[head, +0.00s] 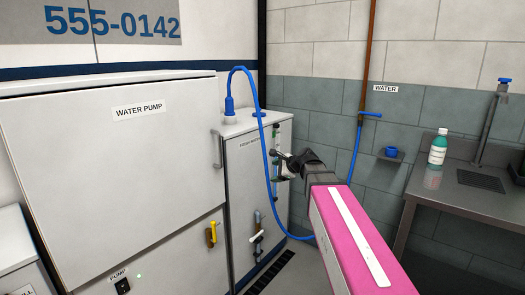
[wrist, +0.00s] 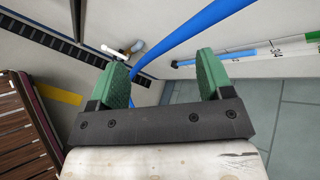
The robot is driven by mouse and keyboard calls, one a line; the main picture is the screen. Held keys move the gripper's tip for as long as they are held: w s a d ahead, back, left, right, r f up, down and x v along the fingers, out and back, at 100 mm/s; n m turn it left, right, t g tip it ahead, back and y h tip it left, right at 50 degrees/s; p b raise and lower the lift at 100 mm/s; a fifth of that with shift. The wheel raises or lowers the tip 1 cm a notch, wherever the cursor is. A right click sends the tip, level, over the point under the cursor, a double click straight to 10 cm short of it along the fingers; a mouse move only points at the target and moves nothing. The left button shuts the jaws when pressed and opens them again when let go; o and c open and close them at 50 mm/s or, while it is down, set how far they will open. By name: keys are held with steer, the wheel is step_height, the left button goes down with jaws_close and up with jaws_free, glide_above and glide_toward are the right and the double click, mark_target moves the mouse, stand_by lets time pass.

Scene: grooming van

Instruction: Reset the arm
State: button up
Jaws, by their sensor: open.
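My gripper (head: 284,166) is at the end of my pink arm, in front of the narrow grey cabinet and close to the sight tube on its front. In the wrist view my gripper (wrist: 162,72) has its two green finger pads wide apart with nothing held between them. A blue hose (wrist: 185,35) runs across the view past the fingertips; I cannot tell how far beyond them it is. In the head view the blue hose (head: 262,120) loops from the cabinet top down to the floor and up to the wall tap.
The water pump cabinet (head: 110,180) has a yellow-handled valve (head: 212,234). The narrow cabinet (head: 240,185) has a white-handled valve (head: 257,236), also seen in the wrist view (wrist: 118,52). A metal table (head: 450,200) at right holds a green bottle (head: 438,148).

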steer(key=s+d+f+n+g+h, duration=0.2)
steer(key=s+d+f+n+h, duration=0.1)
steer(key=s+f, duration=0.4)
steer(key=s+d+f+n+g+h, duration=0.3)
steer(key=s+d+f+n, duration=0.2)
steer(key=f, duration=0.6)
steer(key=s+d+f+n+g+h, duration=0.2)
steer(key=s+d+f+n, duration=0.3)
steer(key=s+f+n, duration=0.3)
steer(key=shift+s+f+h, duration=0.4)
steer(key=shift+s+f, duration=0.25)
steer(key=shift+s, duration=0.3)
